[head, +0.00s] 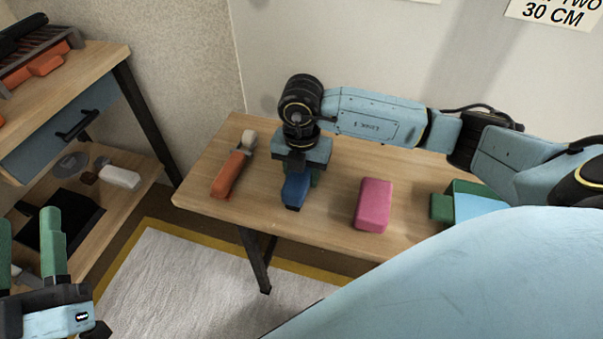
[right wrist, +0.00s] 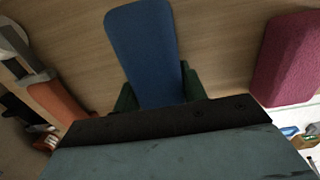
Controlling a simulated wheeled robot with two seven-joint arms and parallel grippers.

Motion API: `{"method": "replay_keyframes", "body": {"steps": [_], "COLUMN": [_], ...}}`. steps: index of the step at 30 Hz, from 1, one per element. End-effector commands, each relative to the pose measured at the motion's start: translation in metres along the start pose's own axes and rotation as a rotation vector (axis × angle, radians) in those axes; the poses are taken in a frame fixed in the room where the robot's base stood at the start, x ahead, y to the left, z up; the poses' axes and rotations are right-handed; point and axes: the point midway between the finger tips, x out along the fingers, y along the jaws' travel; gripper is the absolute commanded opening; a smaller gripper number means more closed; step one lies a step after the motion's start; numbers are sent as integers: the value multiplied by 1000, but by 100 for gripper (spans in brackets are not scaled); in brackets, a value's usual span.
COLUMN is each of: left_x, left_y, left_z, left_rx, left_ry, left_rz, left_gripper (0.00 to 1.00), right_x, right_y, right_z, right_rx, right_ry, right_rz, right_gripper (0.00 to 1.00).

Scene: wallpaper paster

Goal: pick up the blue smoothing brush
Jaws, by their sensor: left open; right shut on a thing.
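The blue smoothing brush (head: 294,193) is at the wooden table's left part, between an orange-handled roller and a pink block. My right gripper (head: 301,178) reaches down over it from above and is shut on it. In the right wrist view the brush's blue body (right wrist: 142,48) sticks out from between the green fingers (right wrist: 158,94). Its lower part is hidden by the gripper, and I cannot tell whether it touches the tabletop. My left gripper (head: 29,238) is open and empty at the lower left, away from the table, fingers pointing up.
The orange-handled roller (head: 230,172) lies left of the brush, the pink block (head: 374,205) right. A green and light-blue item (head: 441,207) is farther right, partly hidden by my body. A wooden shelf unit (head: 100,62) stands at the left. The wall is close behind the table (head: 335,212).

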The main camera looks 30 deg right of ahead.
Motion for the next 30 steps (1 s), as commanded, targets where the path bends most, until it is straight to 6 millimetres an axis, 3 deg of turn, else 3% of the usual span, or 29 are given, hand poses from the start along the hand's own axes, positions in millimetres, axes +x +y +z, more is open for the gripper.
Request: {"method": "replay_keyframes", "body": {"steps": [4, 14, 21, 30], "left_x": [0, -11, -44, -86], "left_y": [-1, -11, -23, -32], "left_z": [3, 51, 97, 126], "left_rx": [1, 15, 23, 23], "left_ry": [-27, -338, -682, -976], "left_rz": [-2, -26, -56, -85], "left_gripper": [43, 43, 43, 43], "right_x": [-5, -34, -66, -94], "right_y": [0, 1, 1, 0], "right_z": [0, 0, 0, 0], "right_rx": [0, 0, 0, 0], "right_ry": [-1, -1, -1, -1], "right_rz": [2, 4, 3, 2], "right_gripper": [11, 11, 11, 11]}}
